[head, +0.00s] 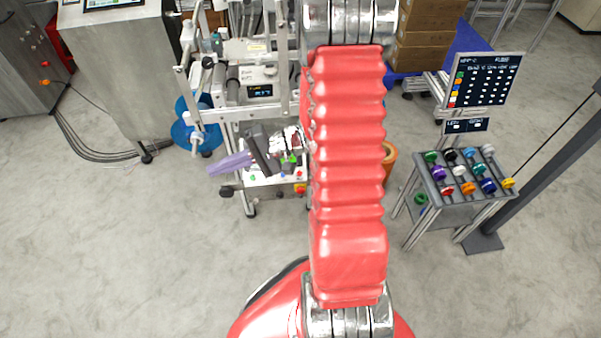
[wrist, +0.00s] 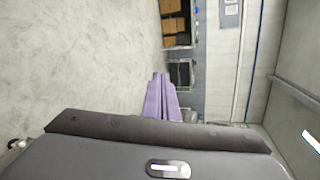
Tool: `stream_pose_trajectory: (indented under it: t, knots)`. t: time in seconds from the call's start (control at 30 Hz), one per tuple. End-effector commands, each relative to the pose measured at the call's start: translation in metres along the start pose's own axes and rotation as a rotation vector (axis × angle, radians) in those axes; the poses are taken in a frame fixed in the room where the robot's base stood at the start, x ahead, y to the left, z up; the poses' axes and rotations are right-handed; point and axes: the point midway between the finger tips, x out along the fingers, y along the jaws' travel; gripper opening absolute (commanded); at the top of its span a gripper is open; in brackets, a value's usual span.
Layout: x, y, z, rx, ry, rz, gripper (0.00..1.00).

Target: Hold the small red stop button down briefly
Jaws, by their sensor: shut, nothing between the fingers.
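A small red button (head: 299,173) shows at the right end of the white control panel (head: 272,180) on the machine's front, in the head view. My gripper (head: 211,169) has purple fingers and points left, above and to the left of the panel. Its fingers are shut together and empty, and they are clear of the red button. In the wrist view, the closed purple fingers of my gripper (wrist: 161,75) stick out past its dark body, with floor and wall beyond. The button does not show in the wrist view.
A red and yellow control (head: 300,188) sits just below the small red button. A green button (head: 253,178) is at the panel's left part. A rack of coloured spools (head: 465,180) stands at right, below a dark display board (head: 485,80). Open floor lies in front.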

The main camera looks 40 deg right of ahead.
Motion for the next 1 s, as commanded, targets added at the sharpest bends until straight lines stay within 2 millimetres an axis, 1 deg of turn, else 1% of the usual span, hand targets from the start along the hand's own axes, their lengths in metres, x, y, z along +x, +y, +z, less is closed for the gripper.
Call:
stream_pose_trajectory:
  t: [0.03, 0.27, 0.47, 0.67, 0.7, 0.77, 0.83, 1.0]
  knots:
    - [-0.004, 0.008, -0.012, 0.022, 0.03, -0.037, 0.0]
    - [-0.027, 0.041, -0.064, 0.08, 0.195, -0.196, 0.0]
    - [-0.055, 0.082, -0.105, 0.122, 0.369, -0.31, 0.0]
    - [-0.088, 0.133, -0.138, 0.161, 0.564, -0.398, 0.0]
    - [-0.094, 0.145, -0.144, 0.169, 0.604, -0.41, 0.0]
    - [-0.105, 0.163, -0.151, 0.179, 0.667, -0.429, 0.0]
    - [-0.117, 0.186, -0.158, 0.193, 0.742, -0.444, 0.0]
    - [-0.144, 0.241, -0.167, 0.221, 0.917, -0.466, 0.0]
